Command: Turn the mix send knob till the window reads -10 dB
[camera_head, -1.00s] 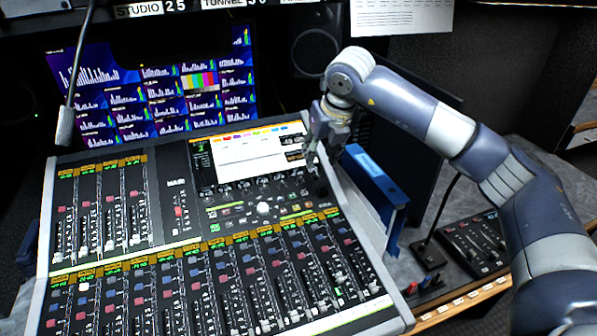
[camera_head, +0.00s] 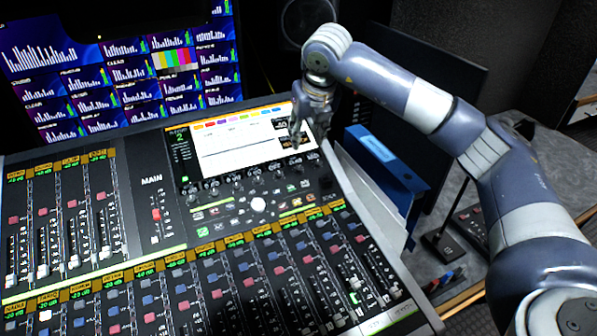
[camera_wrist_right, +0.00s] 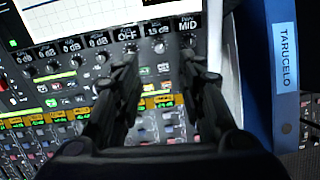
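My right gripper (camera_head: 297,138) points down over the right end of the mixing console's knob row, just below the console screen (camera_head: 245,140). In the right wrist view its two fingers (camera_wrist_right: 161,60) are apart, with nothing held. A small knob (camera_wrist_right: 160,47) shows between the fingertips, under a window (camera_wrist_right: 157,30) that seems to read -15 dB. I cannot tell whether the fingers touch it. Windows to the left read OFF (camera_wrist_right: 127,35) and 0 dB (camera_wrist_right: 97,40); one to the right reads MID (camera_wrist_right: 187,25). No legible label marks the mix send knob. My left gripper is not in view.
A blue binder (camera_head: 385,160) stands close to the console's right side; it also shows in the right wrist view (camera_wrist_right: 262,70). Faders (camera_head: 355,285) fill the console's front. Monitors with graphs (camera_head: 120,75) stand behind. A speaker (camera_head: 305,20) is at the back.

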